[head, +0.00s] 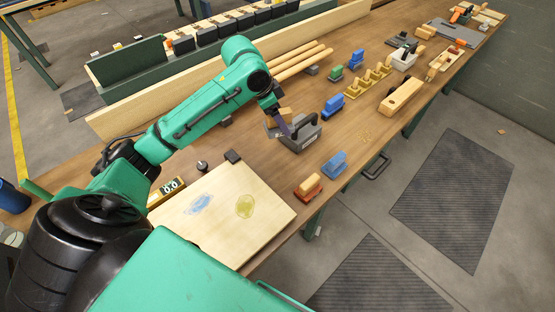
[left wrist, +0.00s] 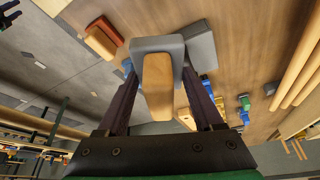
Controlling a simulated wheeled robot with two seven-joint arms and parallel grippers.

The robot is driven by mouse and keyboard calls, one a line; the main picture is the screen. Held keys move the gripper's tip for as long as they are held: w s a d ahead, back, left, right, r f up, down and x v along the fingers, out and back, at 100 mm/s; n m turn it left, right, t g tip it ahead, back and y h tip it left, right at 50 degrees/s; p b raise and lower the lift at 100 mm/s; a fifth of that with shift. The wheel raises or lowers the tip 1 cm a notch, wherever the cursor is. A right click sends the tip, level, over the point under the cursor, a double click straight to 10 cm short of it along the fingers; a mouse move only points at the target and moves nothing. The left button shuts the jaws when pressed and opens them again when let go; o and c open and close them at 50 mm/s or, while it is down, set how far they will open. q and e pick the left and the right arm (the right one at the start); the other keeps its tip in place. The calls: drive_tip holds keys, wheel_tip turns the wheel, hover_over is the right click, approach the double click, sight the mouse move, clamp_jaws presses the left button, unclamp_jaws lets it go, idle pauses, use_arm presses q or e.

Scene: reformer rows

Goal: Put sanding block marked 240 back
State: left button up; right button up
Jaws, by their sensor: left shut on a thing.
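My left gripper (head: 281,122) is shut on a sanding block (left wrist: 158,80) with a grey base and a wooden grip. In the left wrist view the block sits between the two dark fingers (left wrist: 160,100). In the head view the held block (head: 283,113) is partly hidden by the fingers and is at a dark grey holder (head: 300,138); I cannot tell whether they touch. No 240 mark can be read on it. Other blocks on the bench are an orange one with a wooden grip (head: 308,187) and a blue one (head: 334,165).
A pale board (head: 225,215) with blue and yellow patches lies at the near left. Beyond the holder are a blue block (head: 333,106), a yellow row (head: 367,80) and a long wooden block (head: 401,97). Wooden rods (head: 303,62) lie at the back. Bare bench lies left of the holder.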

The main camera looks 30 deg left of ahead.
sight(284, 163)
use_arm(q)
wheel_tip(284, 163, down, 17)
drive_tip(key=shift+w+r+p, duration=0.1)
drive_tip(key=shift+r+p, duration=0.1)
drive_tip(key=shift+p, duration=0.6)
drive_tip(key=shift+f, duration=0.15)
drive_tip(key=o, duration=1.3)
drive_tip(key=v, duration=1.2)
drive_tip(key=shift+b, duration=0.35)
